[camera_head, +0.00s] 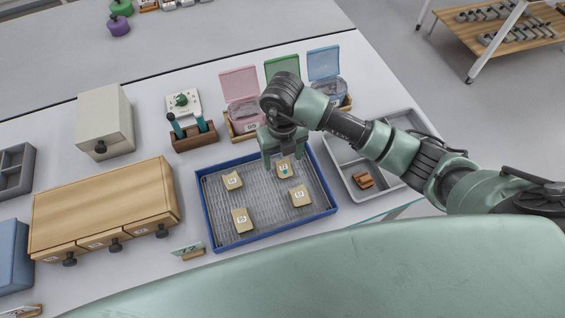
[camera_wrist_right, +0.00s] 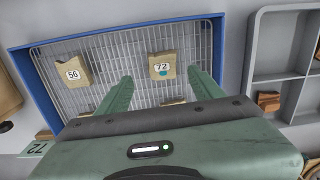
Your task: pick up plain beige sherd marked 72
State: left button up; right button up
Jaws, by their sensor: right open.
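The beige sherd marked 72 (camera_head: 284,171) lies on the wire mesh of the blue-rimmed tray (camera_head: 212,231), near its far side. In the right wrist view the sherd (camera_wrist_right: 162,66) shows its 72 label and a small teal patch. My right gripper (camera_head: 282,160) is over the far part of the tray. In the wrist view its fingers (camera_wrist_right: 160,77) are apart, one to each side of the sherd's position, with nothing between them. The height gap to the sherd is hard to tell. My left gripper is not in view.
A beige sherd marked 56 (camera_wrist_right: 73,71) lies left of it; two more sherds (camera_head: 300,196) (camera_head: 242,220) lie nearer. A grey divided tray (camera_head: 345,180) with a brown piece (camera_head: 363,180) stands right. Lidded boxes (camera_head: 240,85) stand behind, a wooden drawer unit (camera_head: 100,205) left.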

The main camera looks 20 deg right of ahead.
aim_at(284, 167)
notch_tip(284, 167, down, 4)
jog(key=shift+w+d+r+p, duration=0.1)
jog(key=shift+d+p, duration=0.05)
jog(key=shift+p, duration=0.45)
jog(key=shift+f, duration=0.8)
jog(key=shift+w, duration=0.1)
jog(key=c, duration=1.2)
grip_shut()
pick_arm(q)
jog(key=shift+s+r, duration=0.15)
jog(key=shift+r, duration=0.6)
pick_arm(e)
jog(key=shift+r, duration=0.1)
